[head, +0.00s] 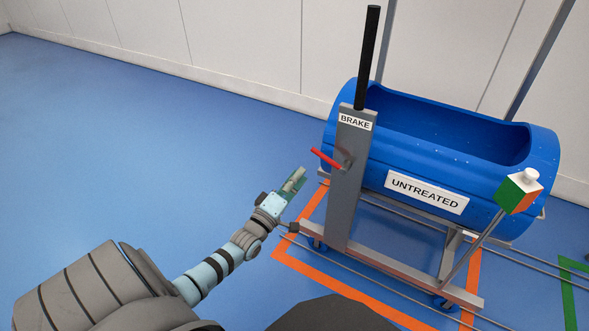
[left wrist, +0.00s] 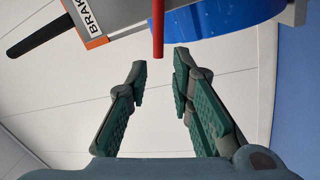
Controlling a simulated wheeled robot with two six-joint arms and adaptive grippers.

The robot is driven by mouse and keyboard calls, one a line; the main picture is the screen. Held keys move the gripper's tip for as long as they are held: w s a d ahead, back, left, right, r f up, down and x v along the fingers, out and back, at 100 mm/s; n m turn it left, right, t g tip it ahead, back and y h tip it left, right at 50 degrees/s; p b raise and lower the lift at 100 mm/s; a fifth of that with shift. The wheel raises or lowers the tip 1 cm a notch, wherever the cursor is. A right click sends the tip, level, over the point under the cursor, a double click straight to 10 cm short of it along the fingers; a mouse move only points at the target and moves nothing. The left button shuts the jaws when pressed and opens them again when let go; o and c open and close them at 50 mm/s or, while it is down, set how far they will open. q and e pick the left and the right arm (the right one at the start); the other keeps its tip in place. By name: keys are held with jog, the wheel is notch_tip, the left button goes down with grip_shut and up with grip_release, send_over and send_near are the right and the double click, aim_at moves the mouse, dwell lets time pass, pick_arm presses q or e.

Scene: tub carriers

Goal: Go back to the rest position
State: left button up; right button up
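My left gripper (head: 293,181) is near the brake post of the tub carrier, a little left of and below the red lever (head: 325,158). In the left wrist view the left gripper's fingers (left wrist: 160,72) are apart with nothing between them. The red lever (left wrist: 158,28) hangs just beyond the fingertips there, apart from them. The grey post (head: 347,180) carries a BRAKE label (head: 355,120) and a black upright handle (head: 367,58). My right gripper does not show in either view.
A blue tub (head: 450,150) labelled UNTREATED (head: 426,192) lies in a wheeled grey frame (head: 400,268) within orange floor lines (head: 340,287). A green, orange and white box (head: 518,192) tops a rod at the right. The blue floor (head: 130,130) at left is clear up to the white wall.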

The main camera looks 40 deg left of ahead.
pick_arm(q)
jog(key=shift+s+f, duration=0.1)
jog(key=shift+s, duration=0.6)
